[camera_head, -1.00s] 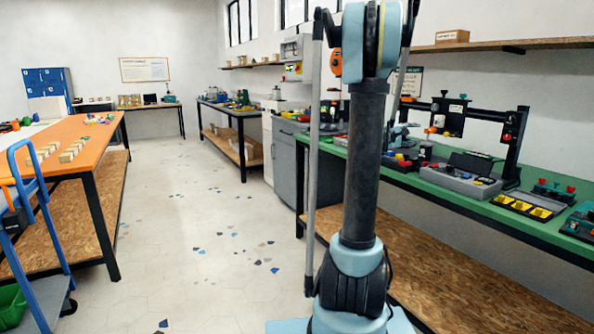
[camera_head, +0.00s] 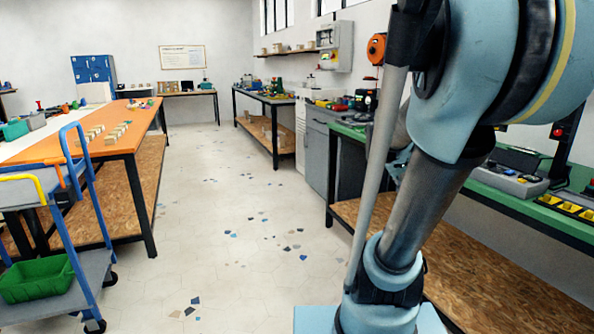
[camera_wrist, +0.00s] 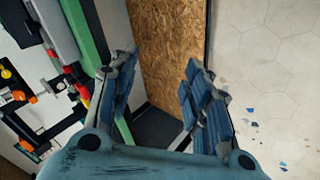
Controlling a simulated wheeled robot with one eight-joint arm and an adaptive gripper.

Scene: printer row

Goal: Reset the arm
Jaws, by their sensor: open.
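My gripper (camera_wrist: 160,100) shows in the wrist view with its two blue ribbed fingers spread apart. It is open, and nothing is seen between the fingers. Behind the fingers are the wooden lower shelf (camera_wrist: 172,40) of the green bench and the pale tiled floor (camera_wrist: 262,60). In the head view my blue and grey arm stands large at the right, leaning to the upper right.
The green bench (camera_head: 487,205) with trays and tools runs along the right, partly behind my arm. An orange table (camera_head: 120,140) and a blue trolley (camera_head: 88,262) with a green bin (camera_head: 37,278) stand at the left. The floor aisle (camera_head: 215,200) between is clear.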

